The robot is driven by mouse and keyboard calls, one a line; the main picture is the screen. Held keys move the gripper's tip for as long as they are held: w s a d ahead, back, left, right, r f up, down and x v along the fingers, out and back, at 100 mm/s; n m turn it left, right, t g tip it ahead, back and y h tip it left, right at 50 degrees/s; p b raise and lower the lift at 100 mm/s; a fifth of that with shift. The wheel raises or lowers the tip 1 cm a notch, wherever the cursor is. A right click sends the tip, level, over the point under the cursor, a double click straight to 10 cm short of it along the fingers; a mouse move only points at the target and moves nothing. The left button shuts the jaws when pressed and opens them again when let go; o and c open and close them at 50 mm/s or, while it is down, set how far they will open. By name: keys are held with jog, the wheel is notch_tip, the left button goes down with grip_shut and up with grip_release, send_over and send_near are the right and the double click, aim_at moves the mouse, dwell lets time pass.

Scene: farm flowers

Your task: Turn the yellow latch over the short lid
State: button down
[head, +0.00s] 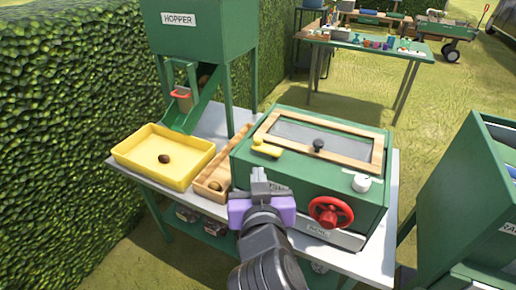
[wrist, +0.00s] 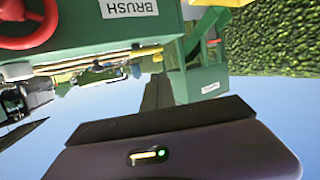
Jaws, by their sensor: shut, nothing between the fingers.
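The yellow latch (head: 265,147) sits on top of the green machine box (head: 240,165), at the near left corner of a wood-framed lid (head: 345,156). The lid has a dark panel and a black knob (head: 318,146). The latch's elongated body points toward the lower right and appears to lie beside the frame's corner; I cannot tell whether it overlaps it. My gripper (head: 258,176) is shut and empty in front of the box's near left side, just below the latch in the picture.
A white knob (head: 361,183) sits on the box's right; a red wheel (head: 330,212) sticks out in front, also in the wrist view (wrist: 28,30). A wooden trough (head: 222,165) and yellow tray (head: 165,158) stand left, below the hopper (head: 200,40). Another green machine (head: 470,195) stands right.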

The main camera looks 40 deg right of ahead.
aim_at(258, 141)
jog(key=shift+d+r+m+h, duration=0.2)
jog(key=shift+r+m+h, duration=0.1)
jog(key=shift+r, duration=0.05)
jog(key=shift+w+d, duration=0.1)
jog(key=p+x, duration=0.2)
jog(key=x, duration=1.1)
jog(key=shift+w+d+f, duration=0.15)
jog(key=shift+w+f, duration=0.15)
